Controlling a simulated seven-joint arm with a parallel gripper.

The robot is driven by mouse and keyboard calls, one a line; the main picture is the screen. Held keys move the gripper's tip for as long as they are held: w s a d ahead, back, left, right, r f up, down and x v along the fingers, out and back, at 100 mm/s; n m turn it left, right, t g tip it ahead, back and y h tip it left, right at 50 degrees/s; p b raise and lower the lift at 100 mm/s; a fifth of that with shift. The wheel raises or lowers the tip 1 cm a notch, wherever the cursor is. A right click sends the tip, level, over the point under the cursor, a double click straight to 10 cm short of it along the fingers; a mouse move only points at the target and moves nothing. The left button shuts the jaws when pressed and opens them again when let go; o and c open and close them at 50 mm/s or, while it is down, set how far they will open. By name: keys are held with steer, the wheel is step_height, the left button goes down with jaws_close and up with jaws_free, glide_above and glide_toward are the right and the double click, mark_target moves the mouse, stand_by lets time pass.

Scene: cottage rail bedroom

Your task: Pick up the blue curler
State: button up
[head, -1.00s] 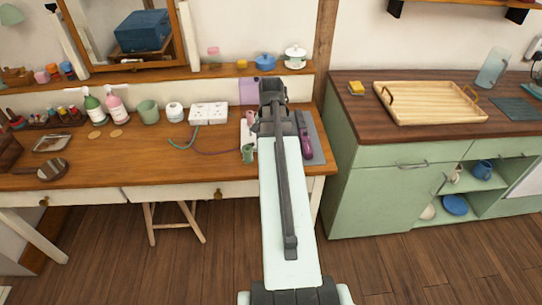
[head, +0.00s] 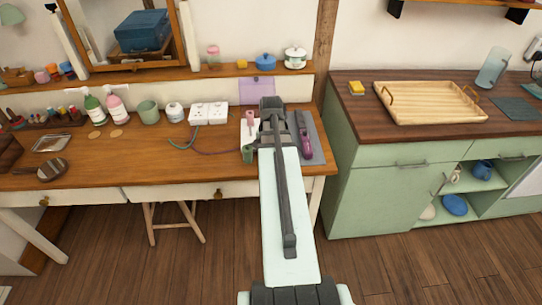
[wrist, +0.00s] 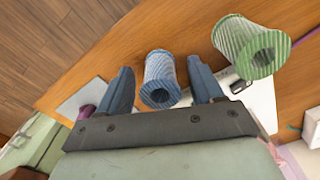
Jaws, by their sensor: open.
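The blue curler (wrist: 160,78), a ribbed hollow cylinder, shows in the wrist view between the two fingers of my gripper (wrist: 159,68). The fingers are open, one on each side of it, with a gap at the left; contact on the right is hard to tell. A green curler (wrist: 248,45) stands to the right of the right finger in the wrist view; it also shows in the head view (head: 248,154). In the head view my arm hides the blue curler and my fingers.
A purple styling tool (head: 305,140) lies on a grey mat (head: 316,150) right of my arm. A pink item (head: 250,118) is just left of it. A white socket box (head: 208,114) with cords is farther left on the wooden desk (head: 110,165).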

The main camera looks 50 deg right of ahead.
steer(key=shift+f, duration=0.1)
steer(key=shift+c, duration=0.2)
steer(key=c, duration=1.1)
steer(key=shift+o, duration=0.2)
step_height(320, 180, up, 10)
steer(key=shift+w+d+r, duration=0.4)
steer(key=shift+w+d, duration=0.25)
steer(key=shift+w, duration=1.65)
steer(key=shift+w+d+r, duration=0.45)
steer(key=shift+w+d, duration=0.15)
steer(key=shift+w, duration=1.65)
steer(key=shift+w+d+r, duration=0.4)
steer(key=shift+w+d, duration=0.25)
steer(key=shift+w, duration=1.65)
